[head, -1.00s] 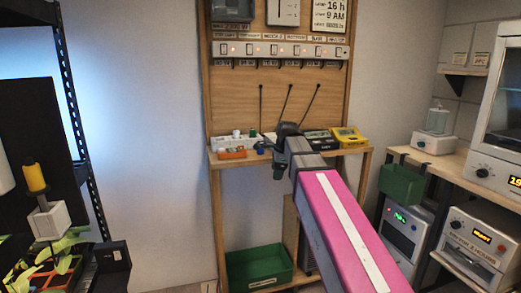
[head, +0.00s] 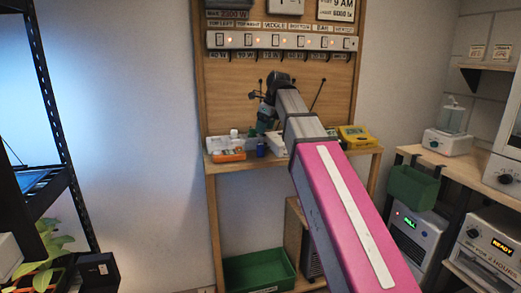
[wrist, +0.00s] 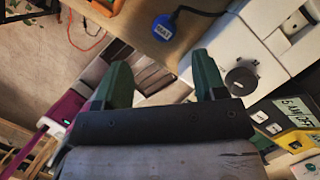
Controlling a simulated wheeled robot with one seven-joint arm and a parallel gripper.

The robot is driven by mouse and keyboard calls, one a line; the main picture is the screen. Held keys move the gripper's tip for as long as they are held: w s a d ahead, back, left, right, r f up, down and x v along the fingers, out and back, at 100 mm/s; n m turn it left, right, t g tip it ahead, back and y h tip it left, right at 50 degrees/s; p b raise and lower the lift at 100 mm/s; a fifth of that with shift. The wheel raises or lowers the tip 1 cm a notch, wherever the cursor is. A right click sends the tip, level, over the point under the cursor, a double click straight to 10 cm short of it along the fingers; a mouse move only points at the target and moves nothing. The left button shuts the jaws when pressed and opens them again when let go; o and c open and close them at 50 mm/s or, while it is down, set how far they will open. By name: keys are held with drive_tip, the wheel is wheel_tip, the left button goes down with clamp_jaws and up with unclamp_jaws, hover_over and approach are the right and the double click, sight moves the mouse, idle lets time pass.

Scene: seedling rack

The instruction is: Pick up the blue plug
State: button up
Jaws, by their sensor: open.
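The blue plug (head: 261,149) is small in the head view and sits on the wooden wall shelf, right of the orange box. In the wrist view the blue plug (wrist: 164,26) carries a pale label and has a dark cable running from it. It lies on the wood beside a white socket block. My gripper (wrist: 162,62) is open, with its two green fingers apart and nothing between them. The plug shows beyond the fingertips and apart from them. In the head view my gripper (head: 268,112) is above the shelf, its fingers partly hidden by my arm.
The shelf (head: 225,167) also holds an orange-and-white box (head: 228,155) and a yellow device (head: 357,136). A row of switches (head: 282,42) is on the board behind. A dark round piece (wrist: 240,77) sits on the white block (wrist: 262,45). A green bin (head: 258,269) stands below.

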sight(260, 144)
drive_tip(key=x, duration=0.5)
drive_tip(key=shift+d+x, duration=0.2)
drive_tip(key=shift+x, duration=2.55)
drive_tip(key=shift+w, duration=0.2)
drive_tip(key=c, duration=1)
drive_tip(key=shift+c, duration=0.2)
drive_tip(key=shift+r, duration=0.15)
